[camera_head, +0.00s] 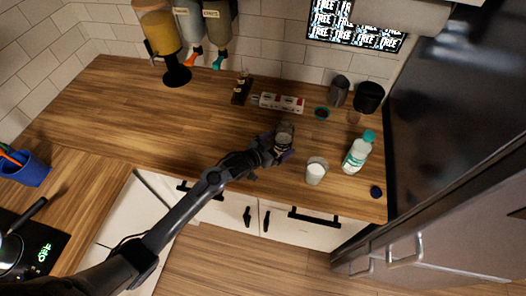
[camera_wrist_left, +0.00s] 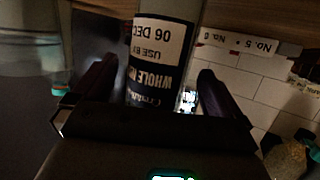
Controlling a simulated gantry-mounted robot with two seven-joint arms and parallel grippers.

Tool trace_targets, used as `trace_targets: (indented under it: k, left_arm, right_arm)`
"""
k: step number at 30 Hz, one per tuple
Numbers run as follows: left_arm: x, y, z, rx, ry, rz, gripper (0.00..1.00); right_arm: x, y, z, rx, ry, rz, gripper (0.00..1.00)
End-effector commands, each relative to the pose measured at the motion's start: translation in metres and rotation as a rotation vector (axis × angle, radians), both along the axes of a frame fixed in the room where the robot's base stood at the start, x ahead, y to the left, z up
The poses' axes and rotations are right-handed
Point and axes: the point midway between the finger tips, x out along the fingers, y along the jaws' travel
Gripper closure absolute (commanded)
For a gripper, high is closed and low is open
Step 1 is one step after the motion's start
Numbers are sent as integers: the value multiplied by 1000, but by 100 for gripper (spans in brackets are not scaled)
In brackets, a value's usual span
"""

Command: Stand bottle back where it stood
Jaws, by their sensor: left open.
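A bottle (camera_head: 284,135) with a dark label reading "WHOLE MILK" stands near the counter's front middle. It also shows in the left wrist view (camera_wrist_left: 155,75), upside down in the picture. My left gripper (camera_head: 276,153) is at this bottle. In the left wrist view the open fingers of the left gripper (camera_wrist_left: 150,95) are on both sides of it, with a gap visible on the right. The bottle looks upright; its base is hidden. My right gripper is not in view.
A glass of milk (camera_head: 315,171) stands close to the right, with a teal-capped bottle (camera_head: 356,155) beyond. A dark round cap (camera_head: 376,192) lies near the front edge.

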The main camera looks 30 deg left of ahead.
Motion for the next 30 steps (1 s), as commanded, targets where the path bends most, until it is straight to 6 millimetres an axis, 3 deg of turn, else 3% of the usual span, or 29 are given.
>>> trace_targets:
  k: [9,18,23,26,30]
  left_arm:
    - [-55,19,17,2,3,0,0]
    - [-82,28,26,-1,1,0,0]
    - [-95,25,22,19,36,16,0]
    - [-117,20,12,60,108,53,0]
    - [-171,14,-4,142,284,122,0]
  right_arm:
    - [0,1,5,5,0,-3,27]
    - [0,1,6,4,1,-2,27]
    - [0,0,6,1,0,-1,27]
    - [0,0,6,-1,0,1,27]
    - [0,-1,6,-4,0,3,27]
